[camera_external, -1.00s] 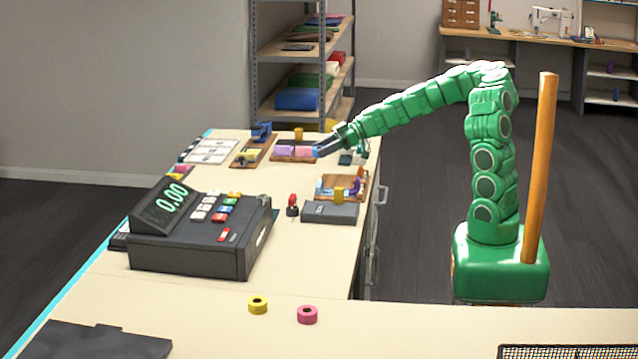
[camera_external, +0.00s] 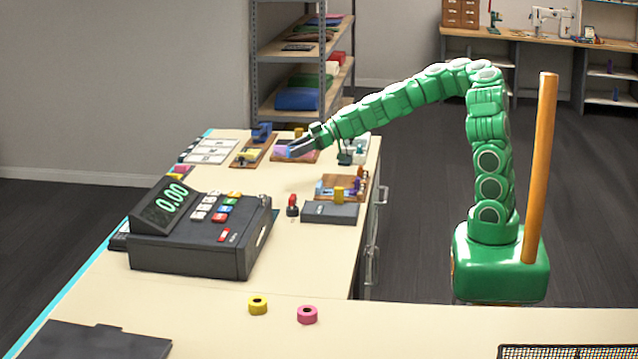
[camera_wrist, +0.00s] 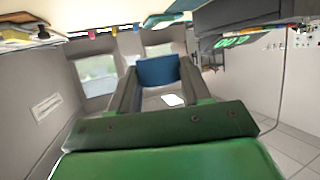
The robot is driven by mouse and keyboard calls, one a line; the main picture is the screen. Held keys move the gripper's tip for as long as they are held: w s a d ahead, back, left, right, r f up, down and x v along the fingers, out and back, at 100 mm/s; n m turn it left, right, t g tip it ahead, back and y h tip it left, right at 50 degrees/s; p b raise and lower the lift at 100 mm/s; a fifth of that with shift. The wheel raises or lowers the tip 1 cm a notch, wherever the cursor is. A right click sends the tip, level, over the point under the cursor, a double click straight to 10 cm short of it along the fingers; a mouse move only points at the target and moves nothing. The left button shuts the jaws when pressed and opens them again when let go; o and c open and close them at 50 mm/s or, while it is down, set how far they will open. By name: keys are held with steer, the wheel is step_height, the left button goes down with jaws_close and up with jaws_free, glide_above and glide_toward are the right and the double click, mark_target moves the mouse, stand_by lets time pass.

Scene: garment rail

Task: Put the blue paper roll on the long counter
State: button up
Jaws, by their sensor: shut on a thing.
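My gripper (camera_external: 297,149) reaches over the far part of the long counter (camera_external: 312,262) and is shut. In the wrist view, its grey fingers hold the blue paper roll (camera_wrist: 158,72) between their tips. I cannot tell the exact height of the blue roll above the counter.
A dark cash register (camera_external: 200,235) stands at the left middle. A grey box (camera_external: 330,213) and another wooden holder (camera_external: 355,190) are near the right edge. A yellow roll (camera_external: 257,305) and a pink roll (camera_external: 307,314) stand in front.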

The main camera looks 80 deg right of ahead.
mark_target(289, 148)
steer(key=shift+w+a+r, duration=0.15)
steer(key=shift+w+a, duration=0.2)
steer(key=shift+a, duration=0.05)
steer(key=shift+w+a, duration=0.1)
steer(key=shift+w+a+r, duration=0.15)
steer(key=shift+w+a, duration=0.1)
steer(key=shift+a, duration=0.1)
steer(key=w+a+r, duration=0.2)
steer(key=w+a, duration=0.1)
steer(key=a, duration=0.2)
steer(key=w+a+r+m+h, duration=0.1)
steer(key=w+a+r, duration=0.1)
steer(key=a, duration=0.4)
steer(key=shift+w+r, duration=0.15)
steer(key=shift+w, duration=0.45)
steer(key=shift+d, duration=0.1)
